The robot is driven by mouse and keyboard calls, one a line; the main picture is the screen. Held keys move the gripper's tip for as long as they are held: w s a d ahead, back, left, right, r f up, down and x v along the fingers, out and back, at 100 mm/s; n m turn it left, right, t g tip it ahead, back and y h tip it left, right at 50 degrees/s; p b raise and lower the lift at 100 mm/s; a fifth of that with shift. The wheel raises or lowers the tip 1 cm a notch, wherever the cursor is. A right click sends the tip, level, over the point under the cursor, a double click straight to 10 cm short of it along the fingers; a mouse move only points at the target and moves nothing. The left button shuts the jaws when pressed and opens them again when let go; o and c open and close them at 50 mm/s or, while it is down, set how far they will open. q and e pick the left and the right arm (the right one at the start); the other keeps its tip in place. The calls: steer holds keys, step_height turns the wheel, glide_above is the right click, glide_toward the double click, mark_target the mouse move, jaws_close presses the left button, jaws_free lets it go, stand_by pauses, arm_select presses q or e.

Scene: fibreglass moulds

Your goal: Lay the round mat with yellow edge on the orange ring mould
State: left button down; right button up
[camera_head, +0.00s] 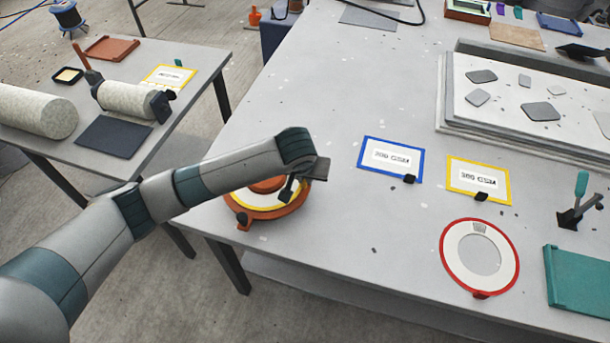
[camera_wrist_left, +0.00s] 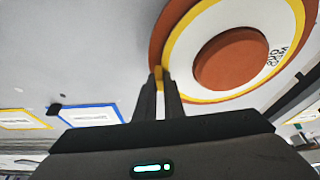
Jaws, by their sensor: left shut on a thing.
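The orange ring mould (camera_head: 263,214) sits at the left front corner of the large table, partly covered by my left arm. The round white mat with yellow edge (camera_head: 243,199) is over the mould, around its raised orange centre. In the left wrist view the mat (camera_wrist_left: 190,50) lies inside the mould's outer orange rim (camera_wrist_left: 157,45). I cannot tell whether it rests fully down. My left gripper (camera_head: 287,190) is shut on the mat's yellow tab at the edge; its fingers also show in the left wrist view (camera_wrist_left: 164,80). My right gripper is out of view.
A round red-edged mat (camera_head: 449,258) lies at the front right, near a teal tray (camera_head: 580,282) and a teal-handled tool (camera_head: 580,200). A blue-framed card (camera_head: 370,155) and a yellow-framed card (camera_head: 458,178) lie right of the gripper. The table between them is mostly clear.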

arm_select(q)
steer(key=shift+f, duration=0.1)
stand_by(0.3)
steer(key=c, duration=1.8)
jaws_free()
steer(key=b+v, duration=0.2)
steer(key=v, duration=1.5)
steer(key=shift+r, duration=0.2)
steer(key=shift+s+f, duration=0.1)
steer(key=shift+s, duration=0.05)
